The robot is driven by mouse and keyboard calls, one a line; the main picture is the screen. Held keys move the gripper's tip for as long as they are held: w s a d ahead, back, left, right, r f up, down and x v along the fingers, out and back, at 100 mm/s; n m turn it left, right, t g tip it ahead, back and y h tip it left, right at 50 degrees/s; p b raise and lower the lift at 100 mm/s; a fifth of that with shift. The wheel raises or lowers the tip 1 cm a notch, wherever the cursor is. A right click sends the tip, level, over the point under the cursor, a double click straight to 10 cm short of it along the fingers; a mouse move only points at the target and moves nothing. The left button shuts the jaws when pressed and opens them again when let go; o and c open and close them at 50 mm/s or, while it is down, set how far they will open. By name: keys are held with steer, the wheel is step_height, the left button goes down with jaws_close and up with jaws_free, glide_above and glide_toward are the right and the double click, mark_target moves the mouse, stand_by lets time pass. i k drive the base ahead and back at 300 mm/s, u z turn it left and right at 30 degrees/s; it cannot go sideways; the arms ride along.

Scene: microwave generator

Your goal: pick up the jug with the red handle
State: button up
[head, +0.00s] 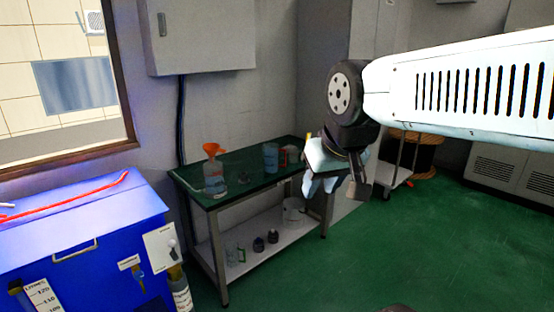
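My gripper (322,188) hangs at the end of my white arm, in front of the table's right end. It points downward and appears apart from the table items. Its pale fingers are too small and overlapped to show whether they are open or shut. The gripper hides part of the table's right corner.
A blue chest (75,235) stands front left, a trolley (396,178) behind. Green floor is free at right.

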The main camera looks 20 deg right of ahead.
mark_target(271, 151)
steer(key=z, duration=0.6)
steer(key=i, duration=0.9)
steer(key=z, duration=0.65)
steer(key=i, duration=1.25)
steer(key=u, duration=0.4)
